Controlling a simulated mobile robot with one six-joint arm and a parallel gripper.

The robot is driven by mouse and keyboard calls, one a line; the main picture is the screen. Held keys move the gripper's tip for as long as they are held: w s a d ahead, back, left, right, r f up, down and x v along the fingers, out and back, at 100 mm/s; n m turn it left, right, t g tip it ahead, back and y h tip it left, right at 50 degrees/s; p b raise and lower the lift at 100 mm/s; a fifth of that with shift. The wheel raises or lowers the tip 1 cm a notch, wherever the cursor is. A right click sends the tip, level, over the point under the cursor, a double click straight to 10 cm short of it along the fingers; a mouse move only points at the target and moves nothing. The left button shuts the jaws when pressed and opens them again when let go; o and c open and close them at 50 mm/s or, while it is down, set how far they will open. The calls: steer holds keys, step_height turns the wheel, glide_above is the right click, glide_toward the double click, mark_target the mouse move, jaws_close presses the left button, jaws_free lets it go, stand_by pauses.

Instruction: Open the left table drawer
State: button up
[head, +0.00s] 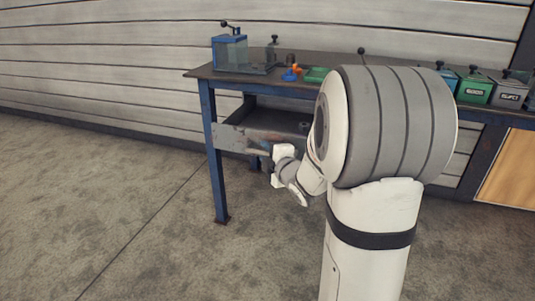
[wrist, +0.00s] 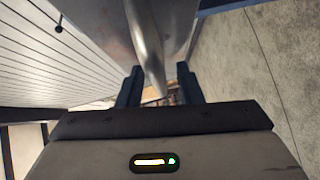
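The left table drawer (head: 240,138) hangs under the left end of the workbench in the head view. It stands partly pulled out, with its grey metal front toward me and some of its dark inside showing. My gripper (head: 276,164) is close to the lower part of that front, partly hidden by my arm. In the wrist view my gripper (wrist: 160,88) has its two dark fingers apart. A shiny metal bar (wrist: 146,45), which looks like the drawer handle, reaches down between them. Gaps seem to show beside it; contact is unclear.
The blue-legged workbench (head: 217,185) stands against a plank wall. On top are a blue-framed clear box (head: 230,52), a green tray (head: 316,75) and several bins, including a green bin (head: 474,88). The concrete floor (head: 110,200) at left is clear. My arm hides the middle of the bench.

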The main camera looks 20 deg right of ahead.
steer(key=s+r+p, duration=0.1)
steer(key=s+p, duration=0.1)
steer(key=s, duration=0.5)
steer(key=shift+s+d, duration=0.35)
steer(key=shift+d, duration=0.1)
steer(key=s+a+r+m+g+h+p, duration=0.1)
steer(key=s+r+m+g+h+p, duration=0.15)
steer(key=r+m+p, duration=0.45)
steer(key=s+a+r+m+g+h+p, duration=0.1)
steer(key=s+r+m+g+h+p, duration=0.2)
steer(key=r+p, duration=0.6)
steer(key=s+a+r+m+g+y+p, duration=0.2)
steer(key=s+a+r+m+g+p, duration=0.1)
steer(key=s+r+p, duration=0.3)
steer(key=s+a+r+m+g+y+p, duration=0.1)
steer(key=s+a+r+m+g+p, duration=0.3)
steer(key=s+p, duration=0.6)
step_height(320, 180, up, 4)
steer(key=shift+a+f+m+g+y+p, duration=0.2)
steer(key=shift+a+m+g+y+p, duration=0.35)
steer(key=shift+a, duration=0.55)
